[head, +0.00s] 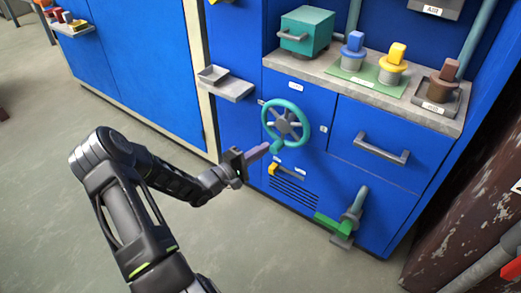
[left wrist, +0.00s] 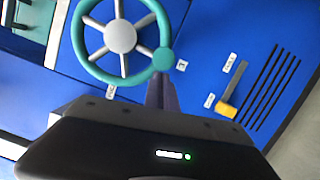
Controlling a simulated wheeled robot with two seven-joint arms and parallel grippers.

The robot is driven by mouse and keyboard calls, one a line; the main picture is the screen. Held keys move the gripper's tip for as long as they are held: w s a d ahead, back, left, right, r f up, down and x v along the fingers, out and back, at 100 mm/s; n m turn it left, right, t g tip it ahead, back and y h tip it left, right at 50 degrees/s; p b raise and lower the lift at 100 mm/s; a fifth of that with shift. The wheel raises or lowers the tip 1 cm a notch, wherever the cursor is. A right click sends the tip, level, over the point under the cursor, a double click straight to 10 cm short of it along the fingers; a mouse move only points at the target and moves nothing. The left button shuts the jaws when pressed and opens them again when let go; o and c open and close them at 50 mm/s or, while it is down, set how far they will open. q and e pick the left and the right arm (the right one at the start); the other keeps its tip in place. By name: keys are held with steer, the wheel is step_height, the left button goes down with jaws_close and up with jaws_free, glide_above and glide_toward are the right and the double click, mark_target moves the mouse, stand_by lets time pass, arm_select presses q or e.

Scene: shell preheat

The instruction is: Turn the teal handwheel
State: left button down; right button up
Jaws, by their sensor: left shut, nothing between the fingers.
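The teal handwheel (head: 267,122) is mounted on the blue cabinet front, with grey spokes and a grey hub. A round teal knob (head: 276,146) sits at the lower part of its rim. In the left wrist view the handwheel (left wrist: 83,58) is at the top left, with its knob (left wrist: 164,59) at the right of the rim. My left gripper (head: 267,147) is shut and empty, its fingertips close to the knob. In the left wrist view the fingers (left wrist: 161,82) point at the knob; I cannot tell whether they touch it. My right gripper is not in view.
A yellow-tipped lever (head: 273,169) sits below the wheel, above vent slots. A small grey tray (head: 228,88) juts out at left. The floor (head: 60,230) is clear.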

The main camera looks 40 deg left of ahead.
arm_select(q)
steer(key=shift+d+n+p, duration=0.45)
steer(key=shift+d+n, duration=0.05)
steer(key=shift+d, duration=0.25)
steer(key=p+v, duration=0.2)
steer(key=v, duration=0.6)
steer(key=shift+f, duration=0.2)
steer(key=shift+w+d, duration=0.1)
steer(key=shift+w, duration=0.05)
